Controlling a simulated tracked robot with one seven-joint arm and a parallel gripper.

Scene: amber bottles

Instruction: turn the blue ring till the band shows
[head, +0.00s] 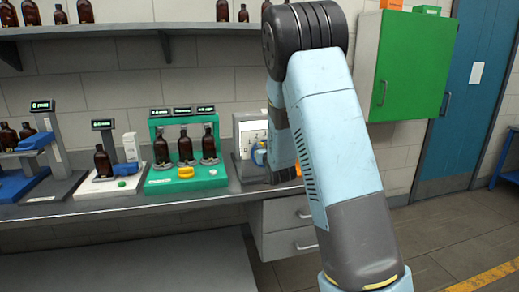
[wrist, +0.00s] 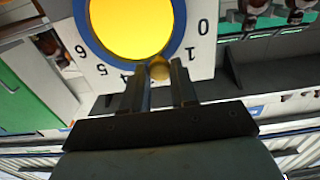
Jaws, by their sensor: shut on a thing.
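The blue ring (wrist: 93,42) circles a bright yellow disc (wrist: 130,22) on a white numbered dial face (wrist: 205,62) in the wrist view. The digits appear upside down; 0, 1, 5 and 6 are legible. A small brass-coloured knob (wrist: 159,67) sits at the ring's edge. My gripper (wrist: 160,75) has a finger on each side of this knob and is shut on it. The fingers hide part of the dial's digits. In the head view the blue ring (head: 260,153) shows small on the grey-and-white dial unit (head: 252,130), partly covered by my arm.
A green stand (head: 180,180) with several amber bottles is left of the dial unit on the bench (head: 130,205). White and grey scale stations stand farther left. A shelf (head: 110,30) with bottles runs above. A green wall cabinet (head: 410,65) hangs right of my arm.

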